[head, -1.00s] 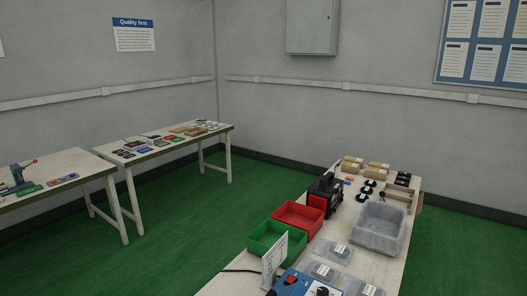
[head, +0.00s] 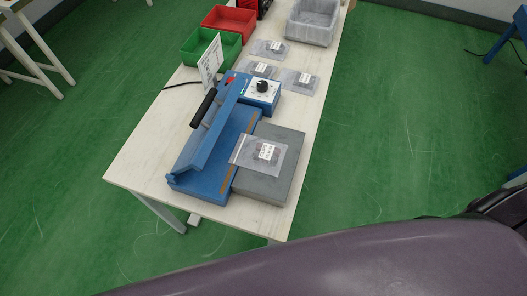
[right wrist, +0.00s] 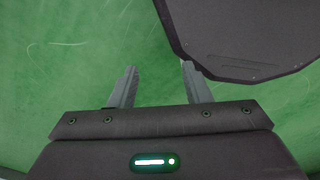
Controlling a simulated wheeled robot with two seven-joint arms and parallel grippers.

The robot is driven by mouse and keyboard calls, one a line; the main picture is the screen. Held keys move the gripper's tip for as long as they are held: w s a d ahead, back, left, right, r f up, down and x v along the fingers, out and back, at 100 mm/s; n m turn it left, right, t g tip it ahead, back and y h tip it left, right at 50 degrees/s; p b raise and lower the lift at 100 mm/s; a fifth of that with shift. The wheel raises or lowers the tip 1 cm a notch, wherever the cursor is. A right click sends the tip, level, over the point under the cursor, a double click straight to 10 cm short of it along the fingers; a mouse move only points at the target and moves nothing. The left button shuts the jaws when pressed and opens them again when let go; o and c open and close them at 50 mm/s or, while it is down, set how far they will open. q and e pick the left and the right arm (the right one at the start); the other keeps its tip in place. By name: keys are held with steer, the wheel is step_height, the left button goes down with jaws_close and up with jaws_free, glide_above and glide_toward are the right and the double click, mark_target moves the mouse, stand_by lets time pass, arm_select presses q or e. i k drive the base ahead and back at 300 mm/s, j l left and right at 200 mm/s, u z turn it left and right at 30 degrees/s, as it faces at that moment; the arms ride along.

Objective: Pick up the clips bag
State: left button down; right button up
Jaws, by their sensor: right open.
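Several clear bags with white labels and dark contents are in the head view. One bag (head: 259,153) lies on a grey block beside the blue sealer, its left part reaching over the sealer's edge. Three more bags lie farther back: one at the rear (head: 269,48), one at left (head: 257,70), one at right (head: 297,81). The labels are too small to read, so I cannot tell which is the clips bag. My right gripper (right wrist: 157,85) is open and empty above green floor in the right wrist view. My left gripper is not in view.
The blue sealer (head: 209,158) with a black handle stands on the pale table (head: 137,163). A grey block (head: 281,180) adjoins it. A green bin (head: 207,50), a red bin (head: 229,19) and a translucent grey bin (head: 312,25) stand behind. Open floor surrounds the table.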

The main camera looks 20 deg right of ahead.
mark_target(251, 153)
steer(key=j+z, duration=0.8)
steer(key=j, duration=0.2)
steer(key=j+z, duration=0.4)
steer(key=k+j, duration=0.05)
steer(key=j, duration=0.05)
